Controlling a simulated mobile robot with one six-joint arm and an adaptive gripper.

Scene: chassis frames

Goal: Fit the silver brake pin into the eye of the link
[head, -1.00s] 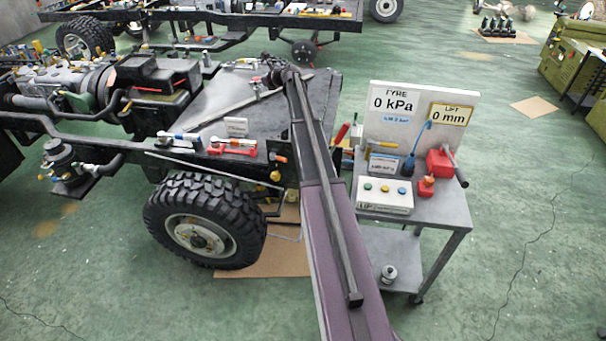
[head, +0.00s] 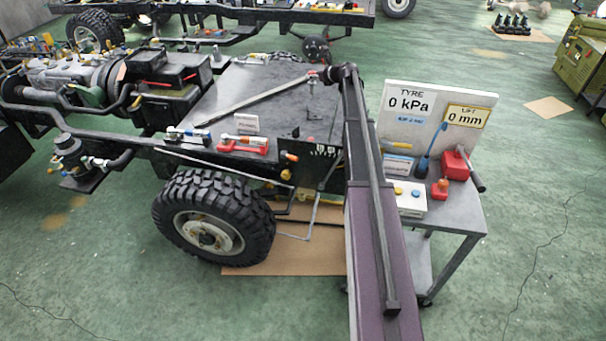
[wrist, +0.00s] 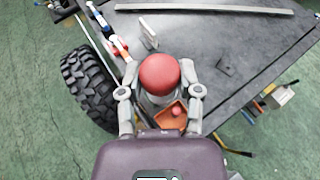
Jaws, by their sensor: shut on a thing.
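In the wrist view my gripper (wrist: 160,82) is shut on a red-topped thing (wrist: 160,70) with a silver-grey body, held between its two fingers. I cannot tell whether this is the brake pin; its lower end is hidden. It is over or near the chassis plate's front edge; its height is unclear.
A small orange tray (wrist: 180,122) lies below the held thing. Red and white holders (head: 243,145) sit along the chassis edge, above the tyre (head: 212,222). A long grey bar (head: 255,98) lies on the plate. A cart (head: 465,215) with display boards (head: 430,118) stands right.

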